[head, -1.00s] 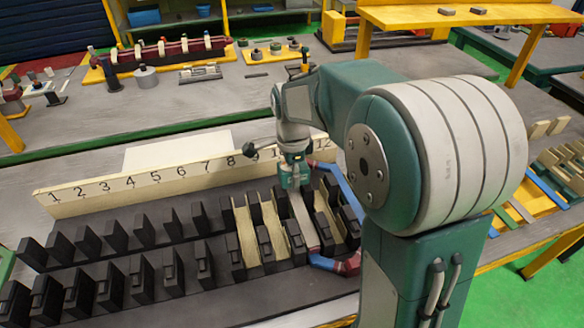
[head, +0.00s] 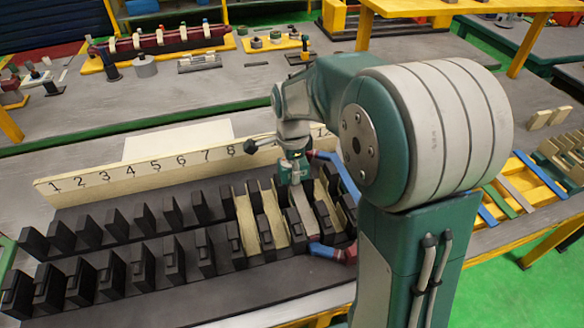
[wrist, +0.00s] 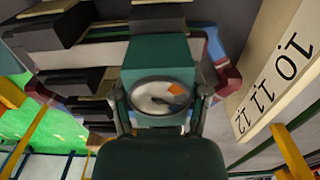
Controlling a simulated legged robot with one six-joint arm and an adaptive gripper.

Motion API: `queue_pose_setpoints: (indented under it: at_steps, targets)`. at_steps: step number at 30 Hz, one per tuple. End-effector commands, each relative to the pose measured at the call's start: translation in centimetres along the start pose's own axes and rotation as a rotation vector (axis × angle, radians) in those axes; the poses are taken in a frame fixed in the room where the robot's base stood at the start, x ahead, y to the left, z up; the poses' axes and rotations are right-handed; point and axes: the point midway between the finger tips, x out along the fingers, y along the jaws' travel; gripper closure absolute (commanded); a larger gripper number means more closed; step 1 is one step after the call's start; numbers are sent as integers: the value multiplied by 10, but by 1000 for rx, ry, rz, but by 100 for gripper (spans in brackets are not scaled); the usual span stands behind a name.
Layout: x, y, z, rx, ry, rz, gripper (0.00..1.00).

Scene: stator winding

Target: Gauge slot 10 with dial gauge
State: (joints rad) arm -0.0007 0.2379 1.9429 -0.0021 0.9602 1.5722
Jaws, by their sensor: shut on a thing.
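My gripper (wrist: 160,112) is shut on the dial gauge (wrist: 160,52), a teal block with a round white dial and an orange mark. In the head view my gripper (head: 294,160) points down over the far ends of the slots, near the number board. The dark stator (head: 165,285) has rows of black teeth. A few slots have cream liners (head: 247,222). A coil with blue and red ends (head: 332,252) has a grey leg lying in a slot below the gauge. Whether the gauge touches that leg or slot, I cannot tell.
The cream number board (head: 130,178) stands behind the teeth; 10, 11 and 12 show on it in the wrist view (wrist: 272,75). My arm hides the right end. A back bench (head: 300,95) holds fixtures. Coloured strips lie on a yellow rack (head: 530,190) at right.

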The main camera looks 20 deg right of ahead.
Motion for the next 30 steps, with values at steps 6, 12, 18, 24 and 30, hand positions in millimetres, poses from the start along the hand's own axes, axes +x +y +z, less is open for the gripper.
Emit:
queue_pose_setpoints:
  at_steps: [6,12,18,24,30]
  targets:
    - [0,0,0,0,0,0,88]
    - [2,0,0,0,0,0,88]
    - [2,0,0,0,0,0,1]
    - [2,0,0,0,0,0,1]
    - [1,0,0,0,0,0,1]
